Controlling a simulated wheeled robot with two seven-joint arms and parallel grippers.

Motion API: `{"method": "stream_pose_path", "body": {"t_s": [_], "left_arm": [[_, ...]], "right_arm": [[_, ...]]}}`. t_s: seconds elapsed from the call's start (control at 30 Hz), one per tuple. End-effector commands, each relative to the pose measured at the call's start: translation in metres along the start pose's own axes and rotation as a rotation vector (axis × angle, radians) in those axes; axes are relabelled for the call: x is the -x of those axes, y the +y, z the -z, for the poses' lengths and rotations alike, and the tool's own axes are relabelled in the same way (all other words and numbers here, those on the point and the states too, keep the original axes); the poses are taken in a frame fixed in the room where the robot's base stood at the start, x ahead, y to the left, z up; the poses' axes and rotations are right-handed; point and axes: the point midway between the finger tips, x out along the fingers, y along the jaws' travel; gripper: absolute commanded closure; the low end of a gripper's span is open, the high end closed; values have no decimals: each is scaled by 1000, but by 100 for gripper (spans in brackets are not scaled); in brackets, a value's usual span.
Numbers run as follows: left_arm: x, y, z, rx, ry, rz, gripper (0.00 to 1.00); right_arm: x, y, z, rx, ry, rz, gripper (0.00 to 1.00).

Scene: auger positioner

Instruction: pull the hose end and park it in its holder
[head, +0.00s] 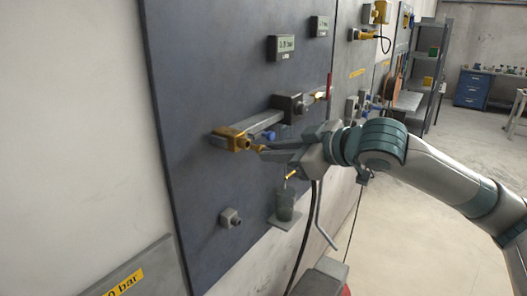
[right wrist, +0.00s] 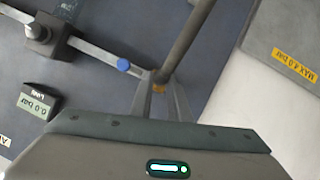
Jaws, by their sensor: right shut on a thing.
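My right gripper (head: 264,151) reaches in from the right and is shut on a small brass-coloured piece (head: 258,148) beside a brass block (head: 232,138). In the right wrist view the fingers (right wrist: 160,102) close around a small yellow-brass bit (right wrist: 158,88), with a grey bar (right wrist: 186,42) running past it. I cannot tell whether this piece is the hose end. A dark hose (head: 305,235) hangs below my right wrist; its upper end is hidden. A grey cup (head: 285,206) on a small shelf and a square grey socket (head: 230,217) sit lower on the panel. My left gripper is not in view.
The dark wall panel (head: 195,90) carries a dark grey block (head: 288,107), a red lever (head: 329,86), a blue knob (right wrist: 123,65) and a small display (head: 281,47). A yellow "bar" label (head: 126,284) is at lower left. Open floor lies to the right.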

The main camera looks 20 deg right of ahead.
Motion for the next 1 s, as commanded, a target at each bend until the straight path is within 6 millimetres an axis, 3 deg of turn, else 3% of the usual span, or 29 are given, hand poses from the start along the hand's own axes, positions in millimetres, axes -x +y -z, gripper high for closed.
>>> {"method": "stream_pose_path", "body": {"t_s": [1.0], "left_arm": [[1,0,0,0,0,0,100]], "right_arm": [[18,0,-8,1,1,0,100]]}}
